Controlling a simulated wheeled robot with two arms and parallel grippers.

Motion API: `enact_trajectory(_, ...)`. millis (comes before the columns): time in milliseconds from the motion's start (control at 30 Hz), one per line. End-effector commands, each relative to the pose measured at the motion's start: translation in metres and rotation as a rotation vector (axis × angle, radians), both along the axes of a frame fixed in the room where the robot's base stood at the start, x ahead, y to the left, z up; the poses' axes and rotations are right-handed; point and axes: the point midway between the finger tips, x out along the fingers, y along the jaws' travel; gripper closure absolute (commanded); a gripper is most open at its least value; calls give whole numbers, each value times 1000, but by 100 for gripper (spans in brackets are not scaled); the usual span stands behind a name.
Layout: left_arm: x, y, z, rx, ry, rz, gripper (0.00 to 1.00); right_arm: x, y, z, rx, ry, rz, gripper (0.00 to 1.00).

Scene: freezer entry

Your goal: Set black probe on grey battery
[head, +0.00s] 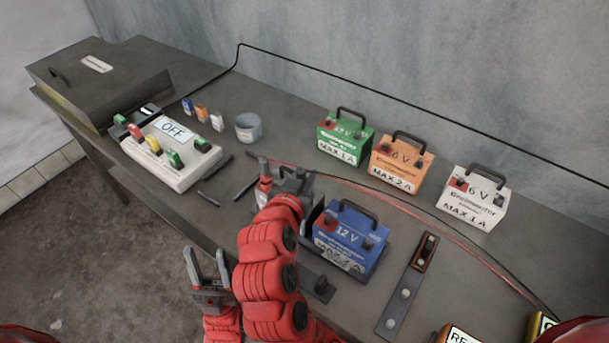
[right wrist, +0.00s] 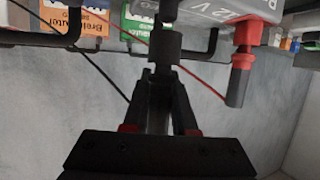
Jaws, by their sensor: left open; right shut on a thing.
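The grey battery (right wrist: 214,12), marked 12 V, shows at the top of the right wrist view. In the head view it is mostly hidden behind my right gripper (head: 292,178). A red probe (right wrist: 241,76) is at its side, and also shows left of my gripper in the head view (head: 264,186). My right gripper is shut on the black probe (right wrist: 165,46), which is close beside the grey battery. I cannot tell whether its tip touches a terminal. My left gripper (head: 208,274) is open and empty, low beside my right arm.
Green (head: 344,138), orange (head: 400,163) and white (head: 474,197) batteries stand along the back. A blue battery (head: 346,240) is just right of my right gripper. A switch box (head: 171,150) marked OFF and a grey cup (head: 248,127) are left. Red and black wires cross the table.

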Motion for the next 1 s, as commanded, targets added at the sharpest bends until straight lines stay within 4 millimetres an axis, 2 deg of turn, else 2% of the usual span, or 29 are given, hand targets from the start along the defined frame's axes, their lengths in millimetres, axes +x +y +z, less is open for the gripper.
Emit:
enact_trajectory(933,0,0,-21,0,0,0,50,0,0,-19,0,0,1,100)
enact_trajectory(967,0,0,-20,0,0,0,50,0,0,-18,0,0,1,71)
enact_trajectory(1000,0,0,-20,0,0,0,50,0,0,-18,0,1,1,64)
